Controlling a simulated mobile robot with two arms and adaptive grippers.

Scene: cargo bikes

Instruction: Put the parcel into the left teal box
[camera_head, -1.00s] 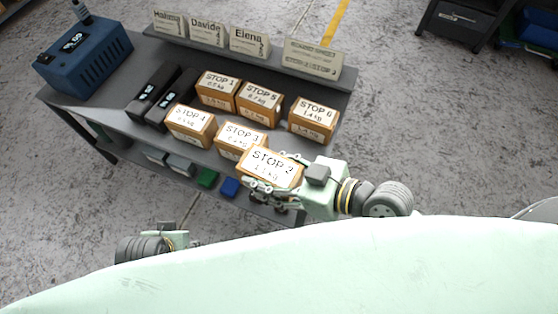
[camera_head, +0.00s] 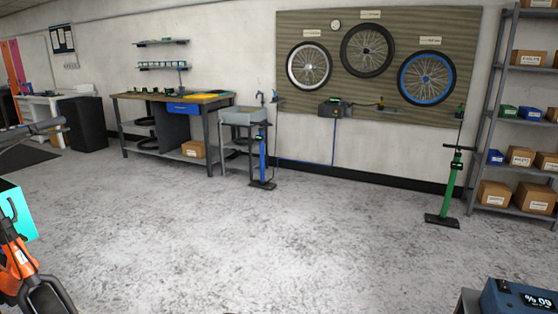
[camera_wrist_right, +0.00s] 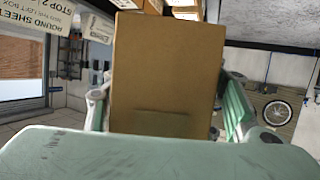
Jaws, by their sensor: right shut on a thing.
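My right gripper (camera_wrist_right: 166,105) is shut on a brown cardboard parcel (camera_wrist_right: 165,65) in the right wrist view, with a finger on either side. The parcel fills the middle of that view; its label is not seen there. In the head view, part of a teal box (camera_head: 17,212) shows at the left edge, by an orange cargo bike (camera_head: 22,262). The rest of this box is cut off, and I cannot tell whether it is the left one. My left gripper is not in view.
Open concrete floor (camera_head: 230,235) lies ahead. A blue stand pump (camera_head: 263,158) and a green one (camera_head: 450,185) stand near the wall. A workbench (camera_head: 180,100) is at the back left, shelving with cartons (camera_head: 515,160) at right. A blue device (camera_head: 520,298) is at lower right.

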